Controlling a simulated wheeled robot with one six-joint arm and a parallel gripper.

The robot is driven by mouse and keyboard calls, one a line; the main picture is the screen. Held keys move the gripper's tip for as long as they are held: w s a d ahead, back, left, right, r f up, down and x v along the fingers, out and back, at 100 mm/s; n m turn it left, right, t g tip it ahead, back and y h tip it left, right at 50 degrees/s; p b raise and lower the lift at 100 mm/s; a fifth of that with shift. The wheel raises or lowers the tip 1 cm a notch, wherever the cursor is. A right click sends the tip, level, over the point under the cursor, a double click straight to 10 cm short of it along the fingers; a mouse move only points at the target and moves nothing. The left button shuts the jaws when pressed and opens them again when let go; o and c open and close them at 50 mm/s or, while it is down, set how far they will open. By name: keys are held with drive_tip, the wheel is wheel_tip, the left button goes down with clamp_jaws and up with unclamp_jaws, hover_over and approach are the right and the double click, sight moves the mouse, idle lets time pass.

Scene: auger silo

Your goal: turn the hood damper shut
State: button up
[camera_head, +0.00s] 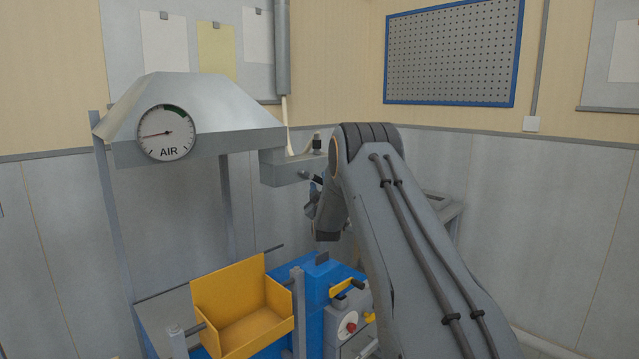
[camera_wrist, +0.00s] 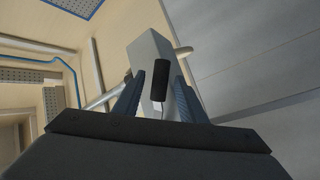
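The grey hood (camera_head: 190,105) hangs at the left with a round AIR gauge (camera_head: 166,133) on its front. The gauge needle points left, away from the green band at the upper right. In the wrist view a black cylindrical handle (camera_wrist: 157,82) stands between my fingers, in front of a grey box (camera_wrist: 148,50). My gripper (camera_wrist: 158,85) is open, with gaps beside the handle. In the head view my gripper (camera_head: 316,187) is partly hidden by my arm.
A small black-topped fitting (camera_head: 317,144) sits on the damper box's right end. A pipe (camera_head: 283,50) rises behind the hood.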

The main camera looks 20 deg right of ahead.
drive_tip(key=shift+w, duration=0.15)
clamp_jaws()
